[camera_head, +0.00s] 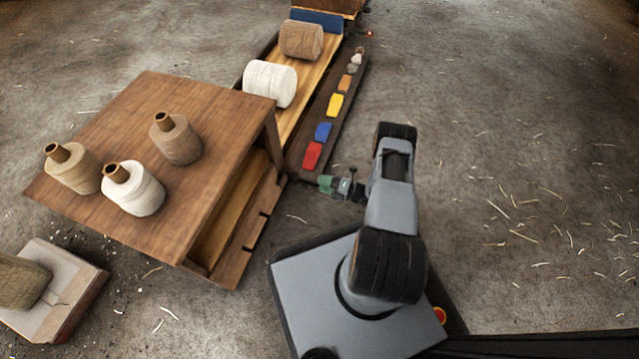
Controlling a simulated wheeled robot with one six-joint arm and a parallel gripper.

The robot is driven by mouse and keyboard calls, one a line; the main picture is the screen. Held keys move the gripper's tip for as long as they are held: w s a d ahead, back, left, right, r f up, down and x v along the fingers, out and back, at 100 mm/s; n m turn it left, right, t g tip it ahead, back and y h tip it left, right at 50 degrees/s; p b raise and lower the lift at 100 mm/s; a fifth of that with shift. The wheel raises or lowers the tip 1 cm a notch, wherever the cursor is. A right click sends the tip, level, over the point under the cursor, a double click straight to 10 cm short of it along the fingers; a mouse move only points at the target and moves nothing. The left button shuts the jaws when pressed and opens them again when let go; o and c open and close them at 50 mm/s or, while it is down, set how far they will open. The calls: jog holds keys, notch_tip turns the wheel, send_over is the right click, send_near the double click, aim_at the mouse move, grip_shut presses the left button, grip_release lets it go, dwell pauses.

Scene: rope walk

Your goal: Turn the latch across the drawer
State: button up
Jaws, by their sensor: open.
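My gripper (327,184), with green fingertips, points left, just right of the near end of a dark strip. It looks empty; the gap between its fingers is too small to make out. The wooden table (170,215) left of it has a lower part with a notched wooden front board (250,232), which may be the drawer front. A long wooden tray (312,88) runs back from behind the table, holding a white spool (270,82) and a brown spool (301,40). No latch can be picked out for certain at this size.
Two pale spools (134,188) (73,168) and a brown spool (176,140) stand on the table. The dark strip (345,107) beside the tray carries red, blue, yellow and orange blocks and grey stones. A low block (60,300) lies lower left. The right floor is clear except straw.

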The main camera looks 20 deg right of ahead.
jog(key=shift+v, duration=1.05)
jog(key=shift+d, duration=0.1)
jog(key=a+r+n+g+h+p, duration=0.15)
jog(key=r+n+g+p, duration=0.4)
jog(key=r, duration=0.95)
jog(key=a+r+n+g+p, duration=0.3)
jog(key=r+n+p, duration=0.55)
jog(key=r, duration=0.75)
jog(key=a+r+n+g+h+p, duration=0.1)
jog(key=a+r+n+g+p, duration=0.25)
jog(key=r+n+p, duration=0.8)
jog(key=s+r+n+t+h+p, duration=0.1)
jog(key=s+r+n+h+p, duration=0.2)
jog(key=r, duration=1.1)
jog(key=s+r+n+t+h+p, duration=0.2)
jog(key=s+r+n+h+p, duration=0.2)
jog(key=r, duration=1)
jog(key=s+r+n+t+h+p, duration=0.1)
jog(key=s+r+n+h+p, duration=0.2)
jog(key=s+r+n+p, duration=0.4)
notch_tip(320, 180, up, 7)
jog(key=n+p, duration=0.3)
jog(key=shift+s+d+r+h, duration=0.15)
jog(key=shift+s+d+h, duration=0.1)
jog(key=shift+s+h, duration=0.1)
